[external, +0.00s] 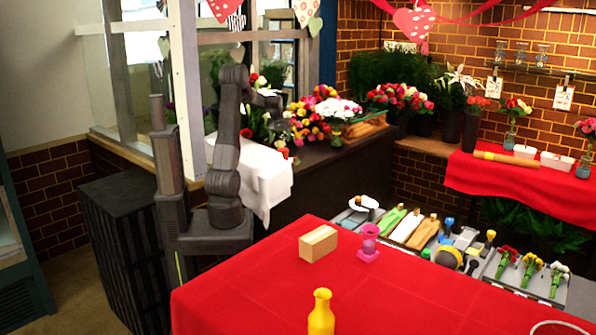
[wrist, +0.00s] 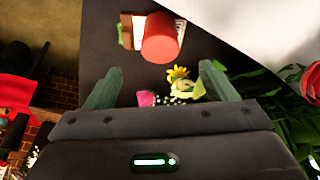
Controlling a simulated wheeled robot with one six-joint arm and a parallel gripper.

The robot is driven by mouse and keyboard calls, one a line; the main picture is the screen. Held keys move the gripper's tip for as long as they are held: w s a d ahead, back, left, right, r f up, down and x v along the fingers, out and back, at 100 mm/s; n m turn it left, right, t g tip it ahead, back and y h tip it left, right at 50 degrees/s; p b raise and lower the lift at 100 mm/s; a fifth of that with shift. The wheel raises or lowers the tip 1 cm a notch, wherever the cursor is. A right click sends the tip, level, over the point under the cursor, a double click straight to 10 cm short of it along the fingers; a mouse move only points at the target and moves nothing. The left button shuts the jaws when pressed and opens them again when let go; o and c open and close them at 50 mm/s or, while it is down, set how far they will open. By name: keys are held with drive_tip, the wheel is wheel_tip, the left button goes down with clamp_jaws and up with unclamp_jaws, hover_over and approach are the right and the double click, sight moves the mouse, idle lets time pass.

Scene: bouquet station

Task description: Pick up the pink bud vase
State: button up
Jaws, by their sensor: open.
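The pink bud vase (external: 369,240) stands upright on the red-covered table (external: 250,290) in the external view, just right of a light wooden block. My gripper (external: 284,108) is high and to the left of it, over the dark flower counter behind the table, well away from the vase. In the wrist view my gripper (wrist: 161,68) has its two fingers spread apart with nothing held between them. The pink bud vase is not visible in the wrist view.
The wooden block (external: 319,243) and a yellow bottle-shaped vase (external: 321,313) stand on the red table. A red cylinder (wrist: 160,40) and flowers (wrist: 180,84) lie beyond my fingers. Trays of tools and stems (external: 520,275) are behind the table. The table's left part is clear.

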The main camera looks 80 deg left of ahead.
drive_tip(key=shift+c, duration=0.5)
drive_tip(key=shift+c, duration=0.9)
drive_tip(key=shift+w, duration=0.1)
